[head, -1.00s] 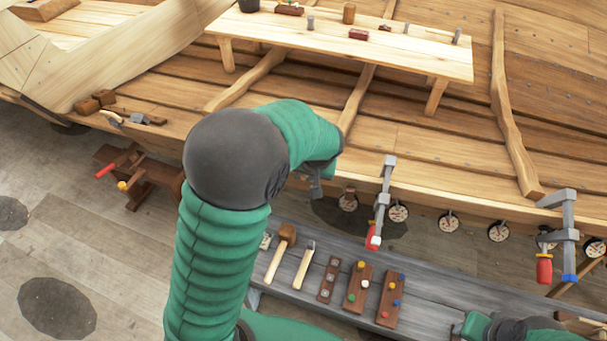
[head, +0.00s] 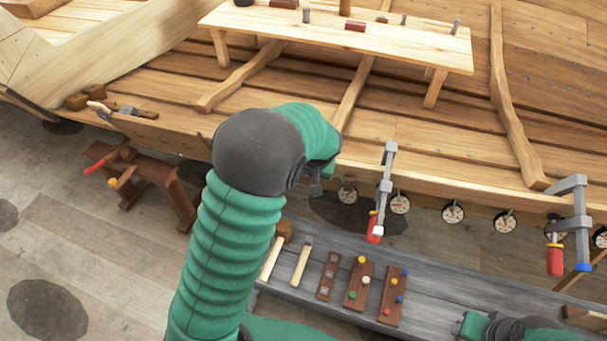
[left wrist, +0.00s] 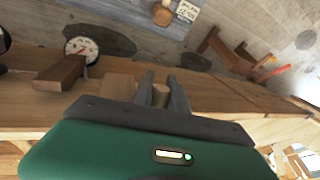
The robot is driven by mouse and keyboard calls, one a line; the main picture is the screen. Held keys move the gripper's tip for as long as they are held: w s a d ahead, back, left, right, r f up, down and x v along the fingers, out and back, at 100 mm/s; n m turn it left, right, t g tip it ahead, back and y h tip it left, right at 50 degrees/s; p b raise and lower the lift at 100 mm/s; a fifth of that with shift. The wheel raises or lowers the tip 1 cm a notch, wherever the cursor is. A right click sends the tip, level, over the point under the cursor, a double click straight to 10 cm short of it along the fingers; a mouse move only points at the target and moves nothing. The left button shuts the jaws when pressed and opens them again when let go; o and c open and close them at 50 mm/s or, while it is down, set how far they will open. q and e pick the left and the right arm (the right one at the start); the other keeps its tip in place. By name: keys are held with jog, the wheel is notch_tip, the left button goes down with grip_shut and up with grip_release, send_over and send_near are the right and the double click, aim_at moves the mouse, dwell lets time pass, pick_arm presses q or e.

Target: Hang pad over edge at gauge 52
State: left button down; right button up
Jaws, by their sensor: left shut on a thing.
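My left gripper (head: 316,186) is at the hull's edge in the head view, mostly hidden behind my own arm. In the left wrist view its two grey fingers (left wrist: 162,92) are shut on a small round-ended wooden piece (left wrist: 160,97), which I take to be the pad's knob. A pale wooden block (left wrist: 117,88) shows beside the fingers; I cannot tell if it joins the knob. Round gauges (head: 400,203) hang along the edge; one shows in the wrist view (left wrist: 82,45). Their numbers are unreadable. My right gripper (head: 468,325) is at the lower right, its fingers unclear.
Clamps grip the hull edge (head: 385,190) and farther right (head: 572,225). A brown block (left wrist: 60,75) sits by the gauge in the wrist view. A grey bench (head: 440,285) holds mallets and pegged boards. A plank table (head: 345,55) stands inside the hull.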

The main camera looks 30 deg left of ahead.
pick_arm(q)
jog(key=shift+f, duration=0.15)
dwell(0.4)
jog(key=c, duration=1.2)
grip_release()
jog(key=shift+w, duration=0.1)
jog(key=shift+c, duration=0.2)
jog(key=v, duration=1.6)
jog(key=shift+d+r, duration=0.3)
jog(key=shift+r, duration=0.05)
